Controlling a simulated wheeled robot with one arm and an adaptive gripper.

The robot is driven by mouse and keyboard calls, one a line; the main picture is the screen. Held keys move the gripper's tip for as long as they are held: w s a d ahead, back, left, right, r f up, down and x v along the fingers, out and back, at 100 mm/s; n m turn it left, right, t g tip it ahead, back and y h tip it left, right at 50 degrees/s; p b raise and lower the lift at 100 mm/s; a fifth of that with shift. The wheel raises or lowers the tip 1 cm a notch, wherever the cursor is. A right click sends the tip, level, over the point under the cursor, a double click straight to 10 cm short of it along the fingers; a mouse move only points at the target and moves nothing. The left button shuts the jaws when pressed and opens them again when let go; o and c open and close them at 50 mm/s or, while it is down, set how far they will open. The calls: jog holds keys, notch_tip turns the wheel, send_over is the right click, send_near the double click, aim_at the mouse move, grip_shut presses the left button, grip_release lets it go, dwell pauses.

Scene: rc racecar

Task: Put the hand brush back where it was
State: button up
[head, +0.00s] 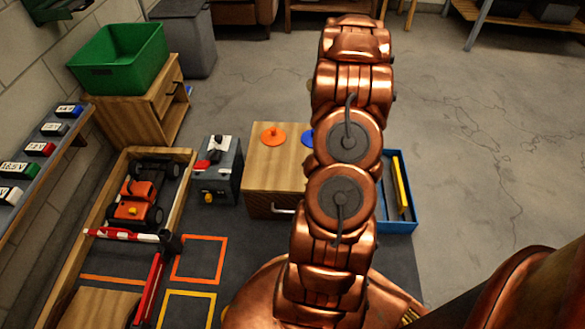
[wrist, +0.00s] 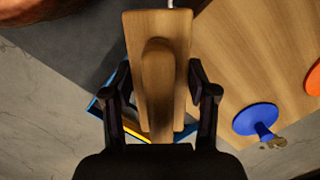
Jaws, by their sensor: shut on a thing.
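The hand brush (wrist: 160,25) has a pale wooden back and fills the middle of the wrist view. My gripper (wrist: 160,75) is shut on it, with one black finger on each side. The brush is seen from above, so its bristles are hidden. A blue tray (head: 397,227) stands on the floor right of the wooden cabinet in the head view, with a long yellow thing (head: 402,185) in it. The tray also shows partly behind the brush in the wrist view (wrist: 96,107). In the head view my arm hides the gripper and brush.
The wooden cabinet (head: 262,165) carries an orange disc (head: 273,137) and a blue disc (wrist: 255,119) with knobs. Left of it are a grey box (head: 222,165), a racecar (head: 138,205) in a wooden pen and a green bin (head: 120,60). Floor at the right is clear.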

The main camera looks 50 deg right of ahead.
jog(key=w+b, duration=0.1)
jog(key=w, duration=0.4)
jog(key=w+d+f+b, duration=0.1)
jog(key=w, duration=0.4)
jog(key=w+b, duration=0.1)
jog(key=w, duration=0.4)
jog(key=shift+w+d+f+b, duration=0.15)
jog(key=shift+d+f+b, duration=0.1)
jog(key=shift+b, duration=0.05)
jog(key=shift+f+b, duration=0.75)
jog(key=shift+f, duration=0.95)
jog(key=shift+f, duration=0.15)
jog(key=o, duration=1)
